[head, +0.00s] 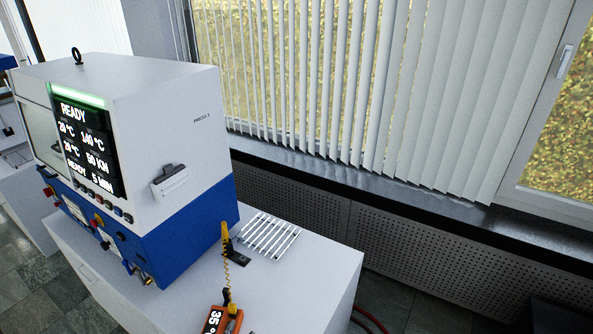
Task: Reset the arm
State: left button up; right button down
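Neither of my grippers nor my arms shows in the head view. A white and blue press (165,150) stands on a white cabinet at the left. Its lit screen (88,145) reads READY with several temperature and other values, and a green light strip glows above it. Buttons and knobs run along its front below the screen.
An orange handheld device (222,320) with a coiled yellow cable (228,260) lies on the white cabinet top (290,285), near a slatted metal grille (268,236). A window with vertical blinds (350,80) and a perforated radiator cover (440,250) are behind. A red hose (372,320) shows at the bottom.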

pick_arm(q)
jog(key=s+a+f+n+g, duration=0.3)
jog(key=s+f+g, duration=0.35)
jog(key=s, duration=0.55)
jog(key=s+a+f+n+g, duration=0.3)
jog(key=s+f+g, duration=0.2)
jog(key=s+f, duration=0.45)
notch_tip(320, 180, down, 24)
jog(key=s, duration=0.3)
jog(key=s+a+f+g, duration=0.2)
jog(key=s+f, duration=1.4)
jog(key=s, duration=0.1)
jog(key=shift+s+a+f+m+y, duration=0.3)
jog(key=shift+a+m+y, duration=0.1)
